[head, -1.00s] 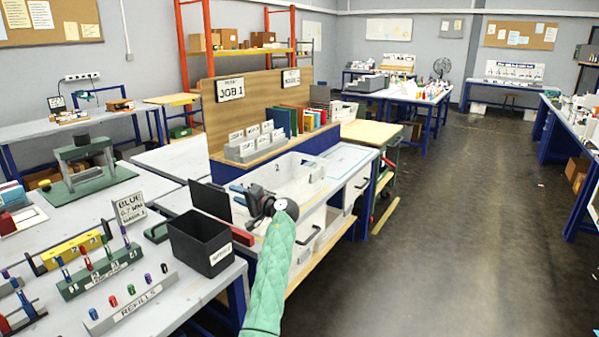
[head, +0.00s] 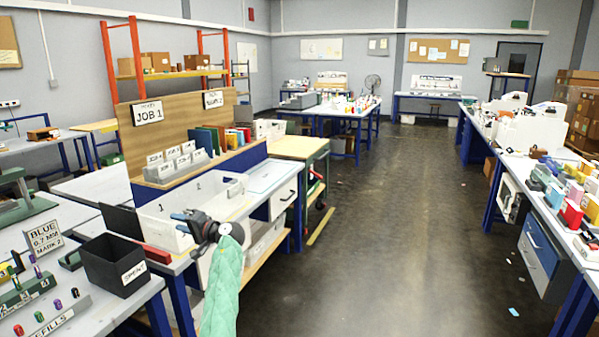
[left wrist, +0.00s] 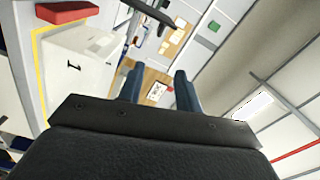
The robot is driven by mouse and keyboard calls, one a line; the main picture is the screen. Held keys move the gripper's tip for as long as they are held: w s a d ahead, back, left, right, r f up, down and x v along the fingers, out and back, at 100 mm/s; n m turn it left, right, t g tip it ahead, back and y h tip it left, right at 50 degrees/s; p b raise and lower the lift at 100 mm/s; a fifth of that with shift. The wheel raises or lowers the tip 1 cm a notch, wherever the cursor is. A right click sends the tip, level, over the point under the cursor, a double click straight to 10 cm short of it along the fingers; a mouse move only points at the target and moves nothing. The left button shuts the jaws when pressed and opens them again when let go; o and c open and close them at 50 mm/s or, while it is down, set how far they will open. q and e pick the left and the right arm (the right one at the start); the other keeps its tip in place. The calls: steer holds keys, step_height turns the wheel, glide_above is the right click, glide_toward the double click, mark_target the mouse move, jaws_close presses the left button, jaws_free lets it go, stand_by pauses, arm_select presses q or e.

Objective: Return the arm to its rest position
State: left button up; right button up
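My left arm in a green sleeve (head: 222,285) comes up from the bottom of the head view, bent at a dark wrist joint. My left gripper (head: 184,221) points away to the left, in front of the white tray bench. Its fingertips are small and dark there. In the left wrist view the two blue-grey fingers (left wrist: 158,88) stand apart with nothing between them, so it is open and empty. My right arm and gripper are in neither view.
The left bench holds a black SPENT bin (head: 115,265), a BLUE sign (head: 44,238) and a refills rack (head: 52,318). A white tray (head: 190,205) lies behind my gripper. A cluttered bench (head: 545,215) stands right. The floor (head: 400,220) between is open.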

arm_select(q)
steer(key=s+d+f+n+t+h, duration=0.2)
steer(key=s+d+f+h, duration=0.2)
steer(key=s+d+h, duration=1)
steer(key=s+d+f+g+h, duration=0.1)
steer(key=s+d+f+g, duration=0.1)
steer(key=s+f, duration=0.8)
steer(key=s+d+f+m+g+h, duration=0.1)
steer(key=s+f, duration=1)
steer(key=s, duration=1.2)
steer(key=s+d+f+m+g+h, duration=0.1)
steer(key=s+d+f+g, duration=0.3)
steer(key=s+f, duration=0.6)
steer(key=s, duration=0.6)
steer(key=shift+s+f+h, duration=0.3)
steer(key=shift+f+h, duration=0.05)
steer(key=shift+h, duration=0.05)
steer(key=shift+s, duration=0.1)
